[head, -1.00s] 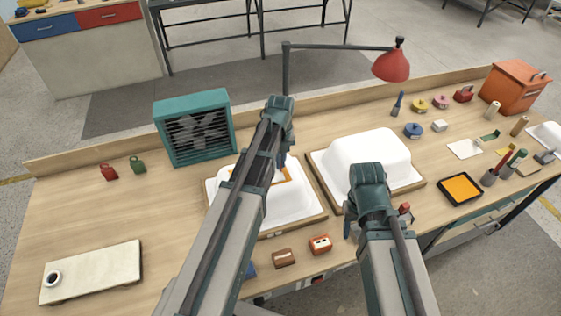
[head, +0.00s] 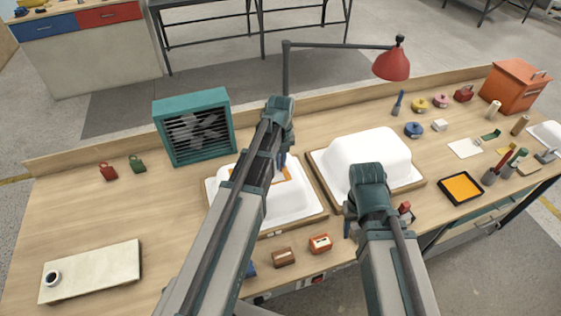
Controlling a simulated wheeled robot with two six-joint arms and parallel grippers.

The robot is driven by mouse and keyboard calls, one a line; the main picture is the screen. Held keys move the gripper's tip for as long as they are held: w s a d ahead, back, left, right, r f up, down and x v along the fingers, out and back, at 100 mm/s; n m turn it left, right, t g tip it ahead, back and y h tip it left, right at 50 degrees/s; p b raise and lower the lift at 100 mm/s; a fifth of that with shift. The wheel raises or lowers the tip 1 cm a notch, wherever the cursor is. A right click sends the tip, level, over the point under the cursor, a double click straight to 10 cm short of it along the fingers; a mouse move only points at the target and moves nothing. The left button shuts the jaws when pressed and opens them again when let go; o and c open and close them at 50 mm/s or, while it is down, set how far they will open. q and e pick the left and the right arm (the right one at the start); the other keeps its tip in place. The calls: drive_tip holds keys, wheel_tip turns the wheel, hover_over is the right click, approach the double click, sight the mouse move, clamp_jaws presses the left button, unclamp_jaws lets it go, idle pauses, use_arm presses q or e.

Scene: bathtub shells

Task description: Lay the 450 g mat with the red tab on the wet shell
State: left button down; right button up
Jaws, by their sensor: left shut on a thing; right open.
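Two white tub shells stand on the bench, a left shell (head: 302,201) and a right shell (head: 362,154). I cannot tell which is wet. My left gripper (head: 283,162) points down over the left shell and is shut on an orange-edged piece (head: 287,174), mostly hidden by my arm. The piece is on or just above the shell top; I cannot tell which. My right gripper (head: 349,224) is open in front of the right shell, its fingers mostly hidden. I cannot make out a mat with a red tab.
A teal fan (head: 195,128) stands behind the left shell. A red lamp (head: 391,64) hangs behind the right shell. Small brown (head: 284,257) and orange (head: 320,243) boxes sit at the front edge. A black-framed orange tray (head: 461,188) lies right.

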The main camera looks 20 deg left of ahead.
use_arm(q)
drive_tip(key=shift+c, duration=2.2)
unclamp_jaws()
drive_tip(key=shift+r, duration=0.1)
wheel_tip(320, 180, up, 7)
drive_tip(key=p, duration=0.7)
